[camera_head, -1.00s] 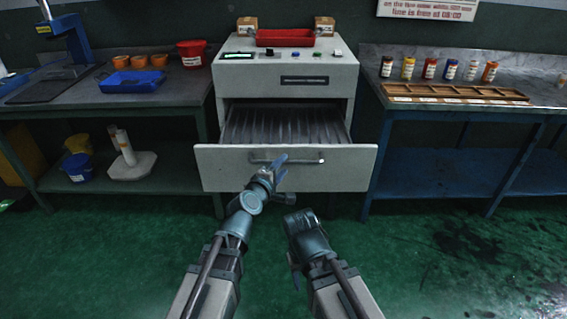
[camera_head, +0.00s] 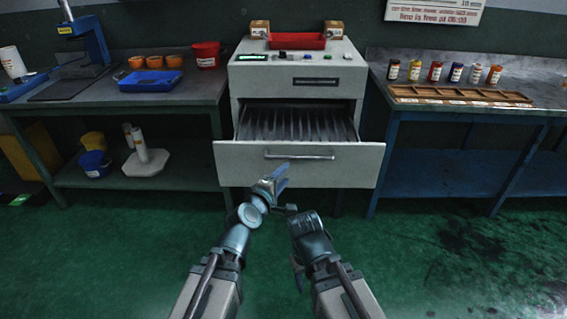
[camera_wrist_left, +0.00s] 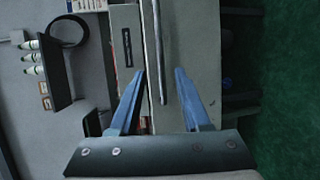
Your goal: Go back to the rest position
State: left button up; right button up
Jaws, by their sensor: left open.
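My left gripper (camera_head: 280,180) is in front of the white cabinet's open drawer (camera_head: 228,163), below and apart from its bar handle (camera_head: 299,155). In the left wrist view its two blue fingers (camera_wrist_left: 160,92) are spread with nothing between them, and the handle (camera_wrist_left: 157,50) shows beyond them. My right arm (camera_head: 310,240) is folded low in front of me. Its gripper's fingers cannot be made out clearly.
A bench with a blue tray (camera_head: 150,82) and orange cups stands left. A bench with several jars and a wooden rack (camera_head: 460,96) stands right. A red tray (camera_head: 297,41) tops the cabinet. Green floor (camera_head: 440,260) is clear at right.

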pick_arm(q)
jog(key=s+a+f+m+g+y, duration=0.1)
jog(key=s+a+f+m+g, duration=0.1)
jog(key=s+f+m+g, duration=0.25)
jog(key=s+a+f+m+g+y, duration=0.1)
jog(key=a+f+m+g, duration=0.15)
jog(key=f+m, duration=0.4)
jog(key=s+a+f+m+g+y, duration=0.35)
jog(key=s+a+f+g, duration=0.35)
jog(key=s+a, duration=0.45)
jog(key=s+d+r+m+p, duration=0.1)
jog(key=d+r+p, duration=0.2)
jog(key=r+p, duration=0.5)
jog(key=s+d+r+m+y+p, duration=0.1)
jog(key=d+r+p, duration=0.3)
jog(key=r+p, duration=0.4)
jog(key=s+d+r+m+y+p, duration=0.1)
jog(key=s+d+r+p, duration=0.2)
jog(key=r+p, duration=0.6)
jog(key=shift+d+m+g, duration=0.35)
jog(key=shift+d+g, duration=0.05)
jog(key=shift+d, duration=0.35)
